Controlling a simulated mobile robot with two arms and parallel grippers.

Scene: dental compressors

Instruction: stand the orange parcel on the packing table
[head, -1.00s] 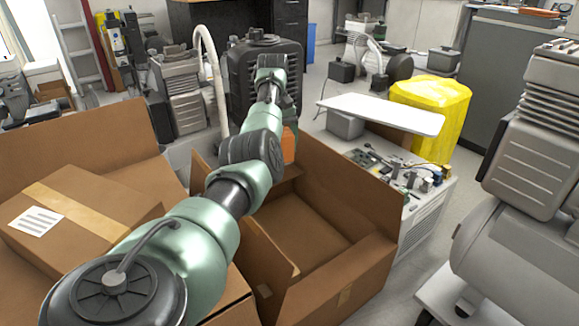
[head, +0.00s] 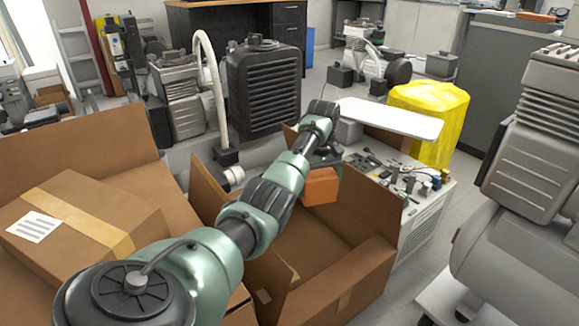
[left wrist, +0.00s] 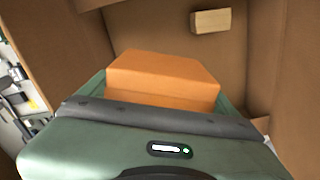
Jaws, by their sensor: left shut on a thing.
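The orange parcel (head: 320,187) is a small box held by my left gripper (head: 324,163) over the open cardboard box. In the left wrist view the parcel (left wrist: 165,78) sits in front of the gripper body, with brown cardboard walls around and behind it. My left gripper is shut on it; its fingertips are mostly hidden. A flat white top (head: 390,117) lies beyond the open box; I cannot tell whether it is the packing table. My right gripper is not in view.
The open cardboard box (head: 345,282) has raised flaps close to the parcel. A taped, labelled carton (head: 75,222) is at the left. A white cabinet (head: 425,215) with small parts on top, a yellow-covered thing (head: 430,110) and a grey compressor (head: 520,245) stand to the right.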

